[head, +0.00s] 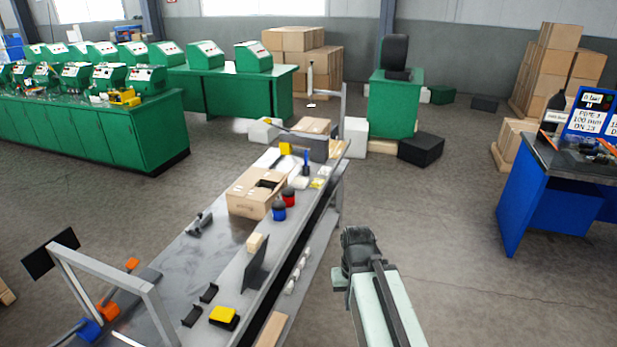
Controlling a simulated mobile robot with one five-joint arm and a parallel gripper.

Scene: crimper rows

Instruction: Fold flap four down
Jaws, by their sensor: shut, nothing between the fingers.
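A brown cardboard box (245,204) stands upright on the grey workbench, left of the picture's middle. Most of its top looks covered by folded flaps. A dark opening shows toward the right part of the top. I cannot tell the flaps apart or say which one is flap four. My arm reaches up from the bottom edge, right of the bench, and ends in view at a dark joint. That joint is apart from the box, to its right and nearer to me. My gripper's fingers do not show.
On the workbench (185,278), a blue-topped container (279,211) and a red one (289,197) stand right beside the box. A dark upright plate (257,268) and a yellow-and-black block (223,316) lie nearer. A metal frame (108,268) rises at the near left.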

